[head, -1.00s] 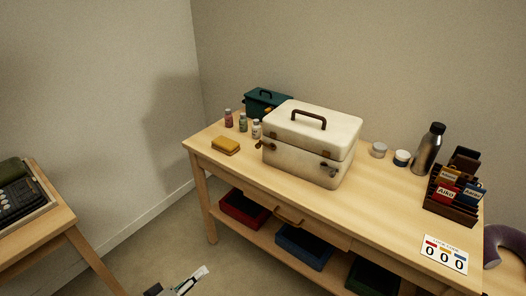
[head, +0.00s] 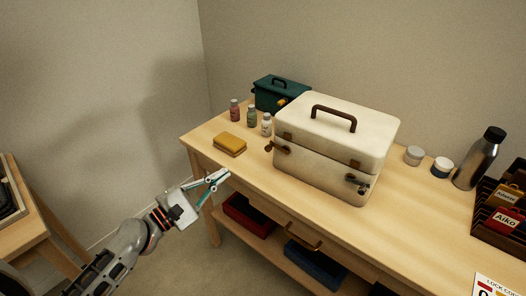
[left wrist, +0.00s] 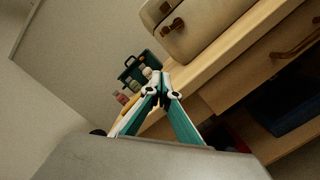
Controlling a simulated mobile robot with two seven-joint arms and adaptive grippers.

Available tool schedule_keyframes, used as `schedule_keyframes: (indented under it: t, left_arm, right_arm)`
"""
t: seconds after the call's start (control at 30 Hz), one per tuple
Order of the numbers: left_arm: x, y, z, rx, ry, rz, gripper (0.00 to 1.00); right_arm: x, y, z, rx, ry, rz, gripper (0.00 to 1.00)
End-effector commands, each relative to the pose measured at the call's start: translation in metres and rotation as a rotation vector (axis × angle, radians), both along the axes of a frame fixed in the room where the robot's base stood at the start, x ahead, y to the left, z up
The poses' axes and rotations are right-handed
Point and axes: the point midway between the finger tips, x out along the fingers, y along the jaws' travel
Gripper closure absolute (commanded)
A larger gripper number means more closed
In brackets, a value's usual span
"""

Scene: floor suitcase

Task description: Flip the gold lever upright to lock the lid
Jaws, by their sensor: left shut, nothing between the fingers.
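The cream case (head: 335,145) stands on the table with its lid down. A bronze-coloured latch piece (head: 279,148) sticks out at its left front corner, and a darker metal clasp (head: 357,183) sits at its right front. A small gold-orange piece (head: 282,102) shows on the teal box (head: 274,92) behind, partly hidden by the case; I cannot tell which piece is the lever. My left gripper (head: 223,175) is shut and empty, apart from the case, in front of the table's left front edge. In the left wrist view its fingertips (left wrist: 162,82) meet below the cream case (left wrist: 190,25). My right gripper is not in view.
A yellow sponge (head: 229,145) and small bottles (head: 251,117) stand left of the case. Jars (head: 442,167), a steel flask (head: 477,159) and a tag rack (head: 500,215) stand at right. A drawer handle (head: 303,236) juts out below the tabletop.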

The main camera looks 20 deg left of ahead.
Motion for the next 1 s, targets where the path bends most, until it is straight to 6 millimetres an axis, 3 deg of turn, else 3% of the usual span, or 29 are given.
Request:
schedule_keyframes:
  t: [0.47,1.0]
  left_arm:
    - [0.008,-0.003,0.004,-0.002,-0.004,0.0,1.0]
    - [0.092,-0.048,0.019,-0.001,-0.005,-0.002,1.0]
  right_arm:
    - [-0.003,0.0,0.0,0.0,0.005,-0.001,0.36]
    - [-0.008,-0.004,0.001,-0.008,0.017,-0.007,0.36]
